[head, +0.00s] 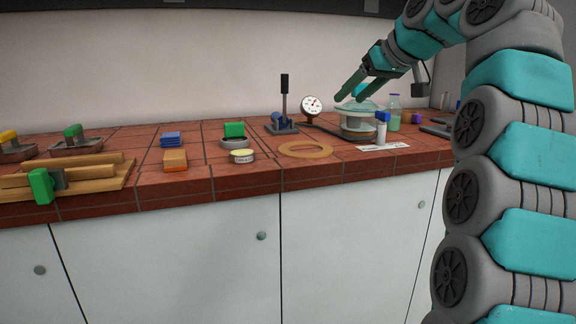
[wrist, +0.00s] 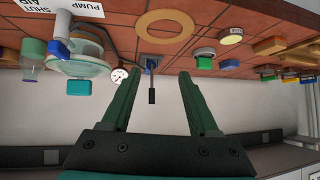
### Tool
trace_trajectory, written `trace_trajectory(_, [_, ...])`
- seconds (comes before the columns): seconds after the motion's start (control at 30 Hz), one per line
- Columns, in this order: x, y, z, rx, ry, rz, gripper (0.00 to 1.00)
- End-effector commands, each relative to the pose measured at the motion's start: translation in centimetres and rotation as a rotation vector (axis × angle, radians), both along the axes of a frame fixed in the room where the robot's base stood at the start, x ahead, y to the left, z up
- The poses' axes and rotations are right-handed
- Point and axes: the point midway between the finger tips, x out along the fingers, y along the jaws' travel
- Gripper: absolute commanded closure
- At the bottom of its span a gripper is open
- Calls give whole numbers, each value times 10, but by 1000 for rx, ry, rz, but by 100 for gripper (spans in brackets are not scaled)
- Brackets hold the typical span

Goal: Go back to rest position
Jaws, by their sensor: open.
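My gripper (head: 350,92) is at the upper right of the head view, above the tiled bench, near the glass desiccator-like vessel (head: 359,128). In the wrist view my gripper (wrist: 157,82) shows two green fingers spread apart with nothing between them. The lever with a black handle (wrist: 152,90) appears beyond the gap between the fingers. That lever stands on the bench in the head view (head: 284,105). The glass vessel also shows at the left of the wrist view (wrist: 85,64). The head view does not show clearly how far the fingertips are from the vessel.
The red-tiled bench (head: 240,181) holds a round gauge (head: 311,106), a tan ring (head: 305,149), a round tin (head: 242,156), blue (head: 171,139) and orange (head: 175,160) blocks, and a wooden fixture with a green handle (head: 42,187). A bottle (head: 394,113) stands right of the vessel.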

Motion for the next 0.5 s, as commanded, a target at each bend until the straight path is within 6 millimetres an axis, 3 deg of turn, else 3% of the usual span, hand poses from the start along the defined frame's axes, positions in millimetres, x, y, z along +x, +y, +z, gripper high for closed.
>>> trace_trajectory(0.23, [-19,13,-30,18,109,-22,39])
trace_trajectory(0.5, [-68,33,-101,9,312,-74,39])
